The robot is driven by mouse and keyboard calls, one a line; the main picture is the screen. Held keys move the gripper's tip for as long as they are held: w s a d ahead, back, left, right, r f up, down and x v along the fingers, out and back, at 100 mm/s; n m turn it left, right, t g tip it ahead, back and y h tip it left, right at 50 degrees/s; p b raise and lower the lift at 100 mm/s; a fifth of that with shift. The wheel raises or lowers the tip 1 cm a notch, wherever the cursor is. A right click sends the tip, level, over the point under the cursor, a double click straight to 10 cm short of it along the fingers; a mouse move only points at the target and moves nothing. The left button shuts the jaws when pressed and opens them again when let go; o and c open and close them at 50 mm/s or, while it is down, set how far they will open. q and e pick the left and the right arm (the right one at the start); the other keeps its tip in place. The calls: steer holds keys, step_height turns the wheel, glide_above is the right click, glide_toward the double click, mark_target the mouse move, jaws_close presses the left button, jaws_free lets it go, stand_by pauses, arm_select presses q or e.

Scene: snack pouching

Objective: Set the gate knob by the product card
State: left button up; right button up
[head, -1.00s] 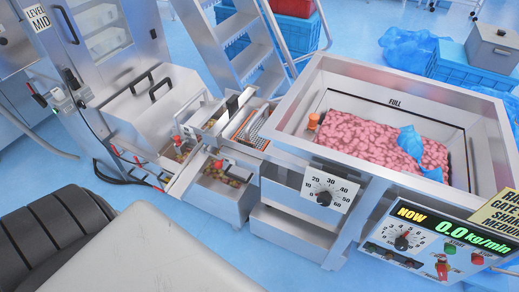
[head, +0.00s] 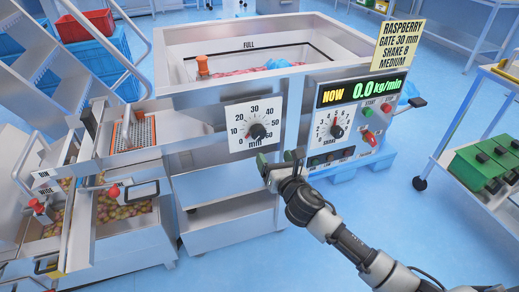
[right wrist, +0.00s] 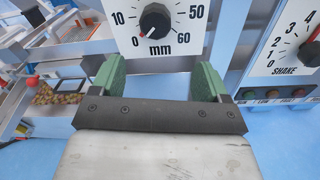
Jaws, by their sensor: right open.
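The gate knob (head: 257,131) is a black knob on a white dial marked 0 to 60 mm, on the front of the steel hopper. My right gripper (head: 279,163) is below and slightly right of the dial. Its green fingers (right wrist: 157,78) are apart, with nothing between them. My left gripper is out of view.
The control panel (head: 345,120) beside the dial has a shake knob (head: 337,131) and a display reading 0.0 kg/min. Steel bins with fruit (head: 122,208) stand at the left. A cart with green boxes (head: 484,165) is at the right. Blue floor lies open between.

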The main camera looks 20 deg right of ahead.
mark_target(260, 136)
steer(key=w, duration=0.6)
steer(key=w+a+b, duration=0.1)
steer(key=w, duration=0.2)
steer(key=shift+w+r, duration=0.35)
steer(key=shift+w+a, duration=0.1)
steer(key=shift+w, duration=0.35)
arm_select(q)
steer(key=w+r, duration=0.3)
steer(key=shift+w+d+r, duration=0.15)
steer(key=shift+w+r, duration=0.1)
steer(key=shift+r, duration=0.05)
arm_select(e)
steer(key=c, duration=0.9)
